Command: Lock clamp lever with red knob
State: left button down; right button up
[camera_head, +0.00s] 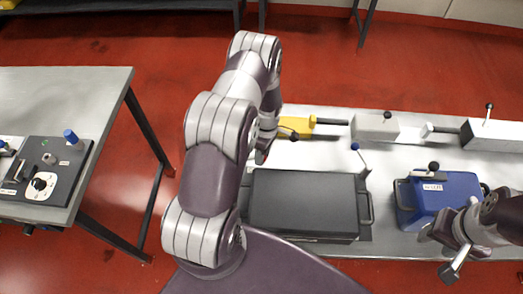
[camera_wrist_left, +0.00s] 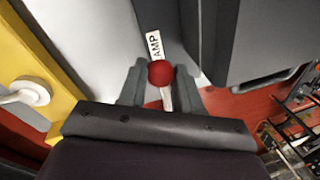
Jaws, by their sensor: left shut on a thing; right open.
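The red knob (camera_wrist_left: 160,73) sits between the two fingers of my left gripper (camera_wrist_left: 159,86) in the left wrist view, with a pale lever stem (camera_wrist_left: 167,100) below it. A white label (camera_wrist_left: 155,45) ending in "AMP" lies just beyond the knob. My left gripper is shut on the knob. In the head view my left gripper (camera_head: 262,152) is at the left end of the bench, beside the yellow block, and the knob is hidden there. My right gripper (camera_head: 450,250) is open and empty at the lower right, in front of the blue box.
A blue box (camera_head: 445,190) stands further right. A yellow block (camera_head: 297,125) and grey blocks (camera_head: 375,127) line the back. A control panel (camera_head: 55,172) lies on the left table.

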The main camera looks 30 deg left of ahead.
pick_arm(q)
jog(key=shift+s+d+m, duration=0.15)
jog(key=shift+s+m, duration=0.05)
jog(key=shift+m, duration=0.2)
jog(key=c, duration=0.8)
grip_release()
jog(key=shift+s, duration=0.1)
jog(key=shift+r, duration=0.2)
jog(key=r+b, duration=0.1)
jog(key=r, duration=0.3)
jog(key=w+r+b, duration=0.1)
jog(key=r, duration=0.3)
jog(key=w+r+b, duration=0.1)
jog(key=r, duration=0.3)
jog(key=shift+w+r, duration=0.1)
jog(key=shift+w, duration=0.1)
